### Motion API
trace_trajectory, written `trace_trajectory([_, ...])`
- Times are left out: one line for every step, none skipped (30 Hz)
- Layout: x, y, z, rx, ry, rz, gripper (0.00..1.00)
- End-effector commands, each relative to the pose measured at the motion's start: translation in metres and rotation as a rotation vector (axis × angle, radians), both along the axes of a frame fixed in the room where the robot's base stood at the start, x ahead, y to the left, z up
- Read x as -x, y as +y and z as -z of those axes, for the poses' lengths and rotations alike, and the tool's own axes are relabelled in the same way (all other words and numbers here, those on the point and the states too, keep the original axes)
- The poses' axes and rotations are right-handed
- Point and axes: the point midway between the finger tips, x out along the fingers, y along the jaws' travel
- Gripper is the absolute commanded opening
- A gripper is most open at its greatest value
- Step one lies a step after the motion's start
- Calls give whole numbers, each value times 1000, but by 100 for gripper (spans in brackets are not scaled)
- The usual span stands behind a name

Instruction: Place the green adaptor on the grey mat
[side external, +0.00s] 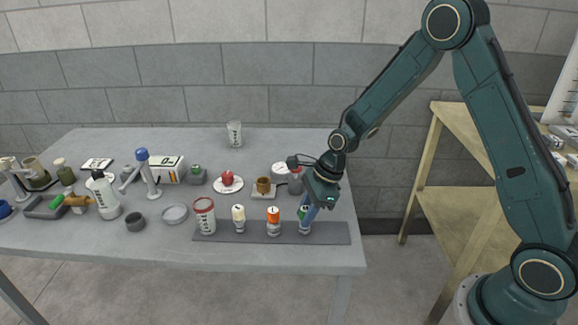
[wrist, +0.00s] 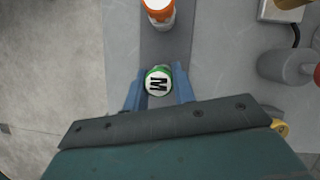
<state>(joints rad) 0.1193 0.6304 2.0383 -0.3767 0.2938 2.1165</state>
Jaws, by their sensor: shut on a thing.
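The green adaptor (side external: 303,213) is upright at the right part of the grey mat (side external: 334,234), a long dark strip along the table's front edge. In the wrist view the adaptor (wrist: 158,81) shows a white top marked M with a green rim. My gripper (side external: 309,211) comes from above and is shut on the adaptor, one blue finger on each side. The adaptor's foot appears at the mat's surface; whether it touches is hard to tell. The mat also shows in the wrist view (wrist: 172,44).
Behind are a brown cup (side external: 263,186) and a plate with a red thing (side external: 228,181). The mat's right end is bare.

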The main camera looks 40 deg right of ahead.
Motion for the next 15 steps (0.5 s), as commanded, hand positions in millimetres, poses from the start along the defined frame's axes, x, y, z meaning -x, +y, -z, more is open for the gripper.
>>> trace_trajectory([0,0,0,0,-1,0,0])
trace_trajectory([0,0,0,0,-1,0,0])
trace_trajectory([0,0,0,0,-1,0,0])
trace_trajectory([0,0,0,0,-1,0,0])
trace_trajectory([0,0,0,0,-1,0,0])
trace_trajectory([0,0,1,0,-1,0,0])
trace_trajectory([0,0,2,0,-1,0,0])
trace_trajectory([0,0,2,0,-1,0,0])
trace_trajectory([0,0,3,0,-1,0,28])
trace_trajectory([0,0,3,0,-1,0,34])
trace_trajectory([0,0,3,0,-1,0,40])
trace_trajectory([0,0,3,0,-1,0,48])
trace_trajectory([0,0,3,0,-1,0,48])
trace_trajectory([0,0,3,0,-1,0,48])
trace_trajectory([0,0,3,0,-1,0,48])
